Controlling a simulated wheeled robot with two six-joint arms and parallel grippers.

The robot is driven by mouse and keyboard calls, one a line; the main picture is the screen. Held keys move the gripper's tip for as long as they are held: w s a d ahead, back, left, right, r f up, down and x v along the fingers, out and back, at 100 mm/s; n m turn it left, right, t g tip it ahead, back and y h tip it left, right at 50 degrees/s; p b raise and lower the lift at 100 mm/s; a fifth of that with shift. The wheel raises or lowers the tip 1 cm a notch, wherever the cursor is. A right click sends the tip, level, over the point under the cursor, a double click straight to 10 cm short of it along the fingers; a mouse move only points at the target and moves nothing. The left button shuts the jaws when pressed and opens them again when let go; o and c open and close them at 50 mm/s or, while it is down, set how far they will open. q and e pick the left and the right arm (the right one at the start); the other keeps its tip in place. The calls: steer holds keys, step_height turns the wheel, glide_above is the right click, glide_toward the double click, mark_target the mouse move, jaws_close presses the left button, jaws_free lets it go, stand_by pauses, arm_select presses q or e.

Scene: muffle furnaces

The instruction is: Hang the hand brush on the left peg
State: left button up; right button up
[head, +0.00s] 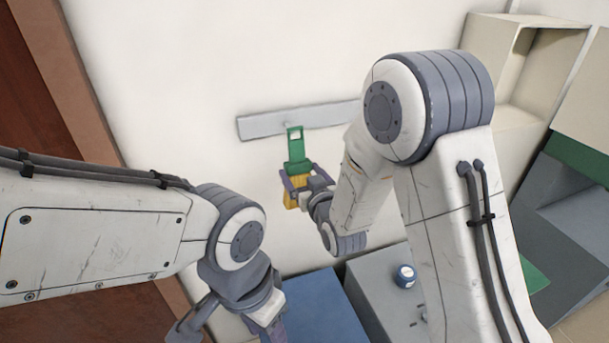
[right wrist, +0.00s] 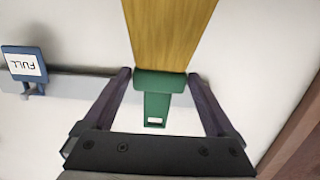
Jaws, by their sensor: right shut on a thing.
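The hand brush has a green handle (head: 295,147) and yellow bristles (head: 291,198). My right gripper (head: 297,181) is shut on it and holds it handle up in front of the wall. The handle's top, with a small opening, overlaps the grey rail (head: 262,125) in the head view. The right wrist view shows the brush inverted, with its green part (right wrist: 158,83) between the fingers and the bristles (right wrist: 168,32) above. The left peg does not show; I cannot tell whether the handle touches it. My left gripper (head: 232,325) is low, partly cut off, away from the brush.
A brown door (head: 35,110) stands left; beige furnaces (head: 545,60) stand right.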

steer(key=shift+r+p+x, duration=0.1)
steer(key=shift+p+x, duration=0.2)
steer(key=shift+x, duration=0.65)
steer(key=shift+r+p+x, duration=0.15)
steer(key=shift+p+x, duration=0.15)
steer(key=shift+x, duration=0.7)
steer(key=shift+w+a+f+b, duration=0.2)
steer(key=shift+w+f+b, duration=0.05)
steer(key=shift+w+b, duration=0.3)
steer(key=shift+w+f+b, duration=0.1)
steer(key=shift+w+b, duration=0.05)
steer(key=shift+b, duration=0.2)
steer(key=o, duration=1.1)
